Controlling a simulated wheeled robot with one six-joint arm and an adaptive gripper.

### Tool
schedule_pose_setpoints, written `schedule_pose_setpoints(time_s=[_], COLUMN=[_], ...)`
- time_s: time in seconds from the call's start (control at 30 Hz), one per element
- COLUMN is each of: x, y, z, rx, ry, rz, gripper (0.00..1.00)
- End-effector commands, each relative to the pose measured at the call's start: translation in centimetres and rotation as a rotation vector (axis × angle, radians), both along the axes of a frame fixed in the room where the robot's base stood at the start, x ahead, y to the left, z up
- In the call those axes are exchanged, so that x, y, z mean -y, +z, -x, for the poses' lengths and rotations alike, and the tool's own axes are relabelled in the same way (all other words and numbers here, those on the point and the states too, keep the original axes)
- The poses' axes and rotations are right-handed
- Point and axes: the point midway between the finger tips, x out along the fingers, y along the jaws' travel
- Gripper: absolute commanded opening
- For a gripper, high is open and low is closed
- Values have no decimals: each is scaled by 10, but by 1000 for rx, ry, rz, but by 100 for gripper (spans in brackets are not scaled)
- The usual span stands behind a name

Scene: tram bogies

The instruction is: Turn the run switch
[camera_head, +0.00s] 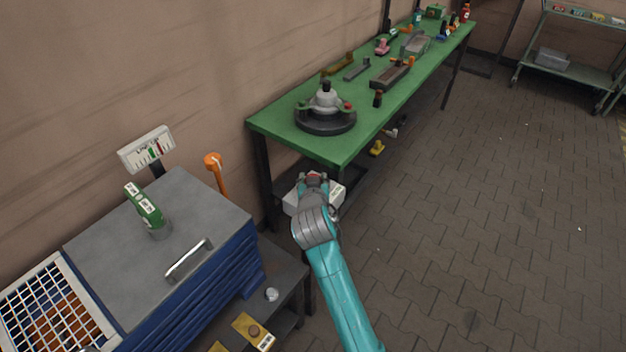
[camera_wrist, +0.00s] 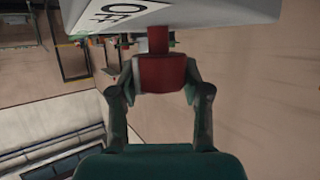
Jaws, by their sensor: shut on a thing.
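The run switch is a red knob (camera_wrist: 160,74) on a short red stem. The stem joins a white box (camera_wrist: 215,12) with a black-lettered label, partly cut off at the top of the wrist view. My gripper (camera_wrist: 160,82) is shut on the knob, one finger on each side. In the head view the white box (camera_head: 334,194) is below the near end of the green bench, largely hidden by my gripper (camera_head: 315,181). A little red shows at my fingertips there. The knob's pointing direction is unclear.
The green bench (camera_head: 285,122) holds a round grey-and-black fixture (camera_head: 325,118) and several parts. A grey-topped blue cabinet (camera_head: 110,235) stands at left, with a green handheld device (camera_head: 146,207) and an orange-headed post (camera_head: 215,168) nearby.

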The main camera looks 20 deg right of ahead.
Motion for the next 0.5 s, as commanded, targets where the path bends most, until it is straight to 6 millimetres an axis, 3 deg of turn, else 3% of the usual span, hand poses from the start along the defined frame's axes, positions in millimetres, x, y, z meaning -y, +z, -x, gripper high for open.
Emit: schedule_pose_setpoints(time_s=[0.5], x=[3], y=[0], z=[0], rx=[0], ry=[422], rz=[-1], gripper=[12])
